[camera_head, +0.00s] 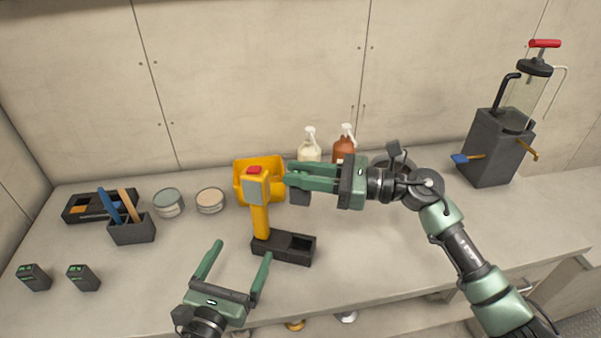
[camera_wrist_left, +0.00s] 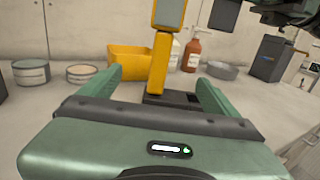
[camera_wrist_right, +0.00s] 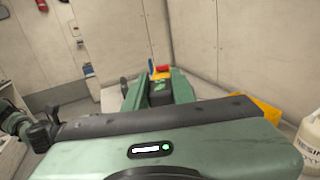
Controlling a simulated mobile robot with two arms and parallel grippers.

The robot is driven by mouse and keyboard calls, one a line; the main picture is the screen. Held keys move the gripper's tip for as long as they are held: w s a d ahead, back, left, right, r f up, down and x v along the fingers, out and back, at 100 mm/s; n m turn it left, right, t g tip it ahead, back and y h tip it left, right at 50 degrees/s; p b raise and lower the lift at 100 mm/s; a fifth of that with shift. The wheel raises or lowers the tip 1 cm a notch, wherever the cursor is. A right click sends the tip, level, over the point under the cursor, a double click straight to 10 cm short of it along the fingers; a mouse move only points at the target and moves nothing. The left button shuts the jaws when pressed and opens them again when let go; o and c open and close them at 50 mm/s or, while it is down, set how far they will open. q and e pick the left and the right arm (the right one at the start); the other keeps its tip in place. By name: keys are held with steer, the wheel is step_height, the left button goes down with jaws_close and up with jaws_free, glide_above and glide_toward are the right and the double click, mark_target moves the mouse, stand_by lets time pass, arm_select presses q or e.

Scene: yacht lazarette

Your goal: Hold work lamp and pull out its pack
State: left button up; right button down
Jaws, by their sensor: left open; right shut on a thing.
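The yellow work lamp (camera_head: 259,216) stands upright at the dark holder (camera_head: 294,257), with a grey face and red top. It also shows in the left wrist view (camera_wrist_left: 160,66). My right gripper (camera_head: 288,178) is shut on a dark block (camera_head: 300,198), apparently the pack, just right of the lamp head. In the left wrist view, a gap shows between this block (camera_wrist_left: 224,15) and the lamp. The right wrist view shows the block (camera_wrist_right: 160,93) between the fingers. My left gripper (camera_head: 240,262) is open and empty, in front of the lamp, its fingers pointing towards the handle.
A yellow bin (camera_head: 244,172) stands behind the lamp. Two small dark packs with green marks (camera_head: 33,277) (camera_head: 83,278) sit at front left. Cans (camera_head: 168,202), a tool box (camera_head: 132,233) and bottles (camera_head: 345,147) stand around. The counter at right is mostly clear before a pump unit (camera_head: 492,150).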

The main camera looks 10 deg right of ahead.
steer(key=shift+r, duration=0.2)
arm_select(q)
steer(key=s+a+r, duration=0.2)
steer(key=s+a, duration=0.1)
steer(key=s, duration=0.3)
steer(key=shift+s, duration=0.15)
stand_by(0.5)
stand_by(0.5)
